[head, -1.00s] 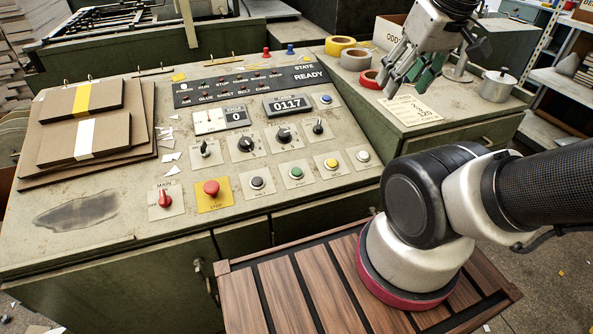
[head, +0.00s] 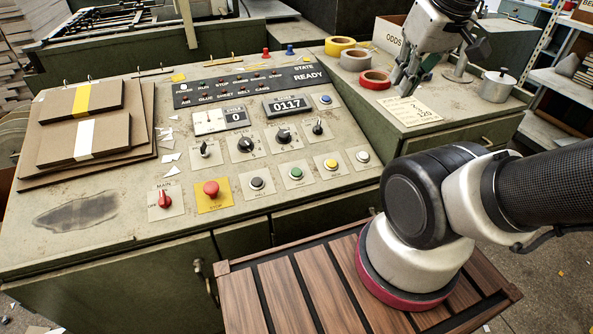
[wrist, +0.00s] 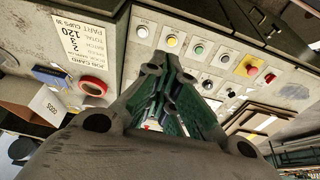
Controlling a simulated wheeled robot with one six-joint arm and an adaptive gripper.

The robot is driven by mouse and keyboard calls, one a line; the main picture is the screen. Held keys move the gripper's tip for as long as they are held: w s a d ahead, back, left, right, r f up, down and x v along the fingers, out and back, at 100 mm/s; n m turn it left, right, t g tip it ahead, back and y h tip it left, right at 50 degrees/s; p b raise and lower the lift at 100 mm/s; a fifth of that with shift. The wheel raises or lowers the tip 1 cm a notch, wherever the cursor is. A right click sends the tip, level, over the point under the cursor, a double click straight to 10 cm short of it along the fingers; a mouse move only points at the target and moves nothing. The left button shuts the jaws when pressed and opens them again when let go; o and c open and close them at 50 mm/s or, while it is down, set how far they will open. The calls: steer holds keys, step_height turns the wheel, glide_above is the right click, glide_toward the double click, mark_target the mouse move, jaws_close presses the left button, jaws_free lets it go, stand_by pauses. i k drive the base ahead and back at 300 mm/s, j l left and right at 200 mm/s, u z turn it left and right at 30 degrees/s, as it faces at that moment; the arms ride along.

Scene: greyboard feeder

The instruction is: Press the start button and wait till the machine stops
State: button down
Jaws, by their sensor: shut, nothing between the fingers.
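The control panel (head: 130,215) carries a front row of buttons. A green button (head: 296,173) sits between a black button (head: 257,183) and a yellow button (head: 331,164); its label is too small to read. The green button also shows in the wrist view (wrist: 198,48). The state display (head: 308,75) reads READY. The counter (head: 288,104) reads 0117. My gripper (head: 402,88) is shut and empty, above the side bench right of the panel, apart from every button. In the wrist view its fingers (wrist: 169,62) point toward the panel.
A red mushroom stop button (head: 211,188) and a red main switch (head: 165,198) are left in the row; a white button (head: 362,156) is at its right end. Tape rolls (head: 375,79) and a paper card (head: 412,111) lie near my gripper. Greyboard stacks (head: 80,140) cover the panel's left.

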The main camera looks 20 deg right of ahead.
mark_target(295, 172)
steer(key=j, duration=1.1)
steer(key=j+z, duration=0.15)
steer(key=j, duration=0.9)
steer(key=k, duration=0.05)
